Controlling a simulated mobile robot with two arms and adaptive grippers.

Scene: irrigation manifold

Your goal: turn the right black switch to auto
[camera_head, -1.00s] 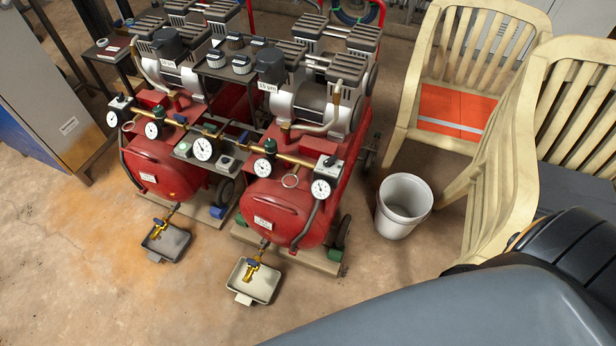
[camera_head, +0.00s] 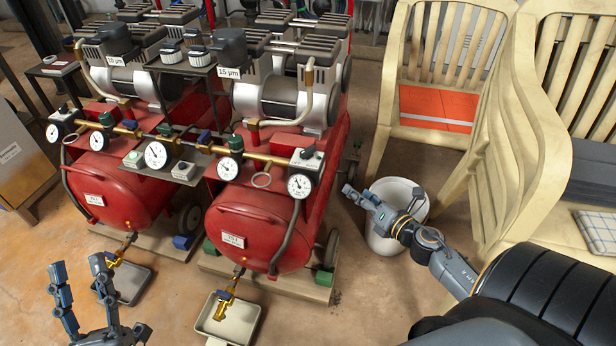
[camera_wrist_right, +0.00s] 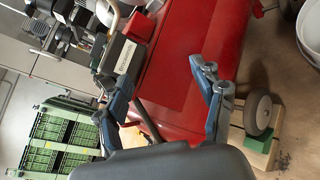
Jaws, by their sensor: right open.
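The right black switch (camera_head: 309,151) is a small dark knob on the grey-white box above the right gauge, at the right end of the brass pipe. Its setting is too small to read. A similar black switch (camera_head: 64,107) is on the far-left box. My right gripper (camera_head: 378,194) is open and empty, right of and below the right switch, apart from it, in front of the bucket. In the right wrist view its spread fingers (camera_wrist_right: 160,92) are in front of the red tank. My left gripper (camera_head: 80,268) is open and empty at the lower left.
Two red compressor tanks (camera_head: 247,226) stand ahead with gauges and brass fittings. A white bucket (camera_head: 382,240) and cream chairs (camera_head: 520,160) are on the right. Drain trays (camera_head: 243,330) lie on the floor in front. Bare floor is at the left.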

